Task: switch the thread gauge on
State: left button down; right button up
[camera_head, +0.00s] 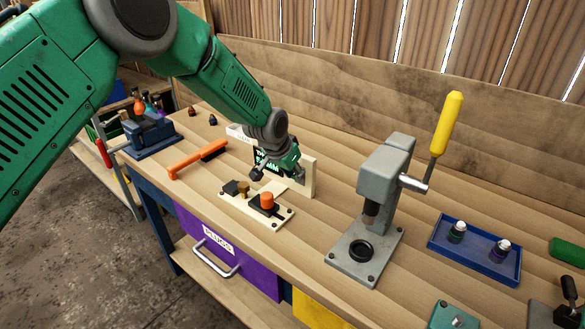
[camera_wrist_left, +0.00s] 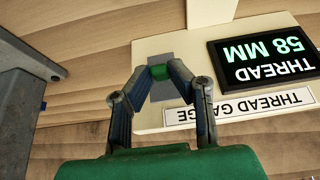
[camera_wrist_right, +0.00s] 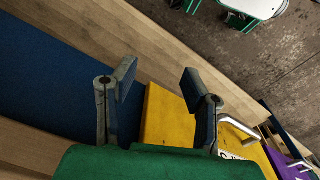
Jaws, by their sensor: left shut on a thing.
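The thread gauge is a cream upright panel (camera_head: 308,178) on the bench, partly hidden behind my left gripper (camera_head: 279,166). In the left wrist view the gauge (camera_wrist_left: 240,128) appears upside down. Its black display (camera_wrist_left: 262,62) is lit with green text reading "THREAD 58 MM". A small green switch piece (camera_wrist_left: 159,72) sits on a grey plate (camera_wrist_left: 168,50) beside the display. My left gripper (camera_wrist_left: 160,84) is shut on the green piece, its fingertips converging there. My right gripper (camera_wrist_right: 158,84) is open and empty in the right wrist view, by the bench's front edge.
A cream base with an orange knob (camera_head: 267,200) lies before the gauge. A grey press (camera_head: 385,180) with a yellow lever stands to the right. An orange-handled tool (camera_head: 196,160) lies left. A yellow drawer (camera_wrist_right: 168,118) is near my right gripper.

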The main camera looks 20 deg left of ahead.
pick_arm(q)
jog(key=shift+w+d+r+g+y+p, duration=0.1)
jog(key=shift+w+r+g+y+p, duration=0.3)
jog(key=shift+g, duration=0.5)
jog(key=shift+r, duration=0.1)
jog(key=c, duration=1.7)
grip_release()
jog(key=shift+o, duration=1.1)
jog(key=shift+w, duration=0.15)
jog(key=shift+f, duration=0.2)
jog(key=shift+r, duration=0.25)
jog(key=d+v, duration=0.1)
jog(key=v, duration=1)
jog(key=shift+w+a+r, duration=0.15)
jog(key=shift+a+r, duration=0.05)
jog(key=shift+a, duration=0.25)
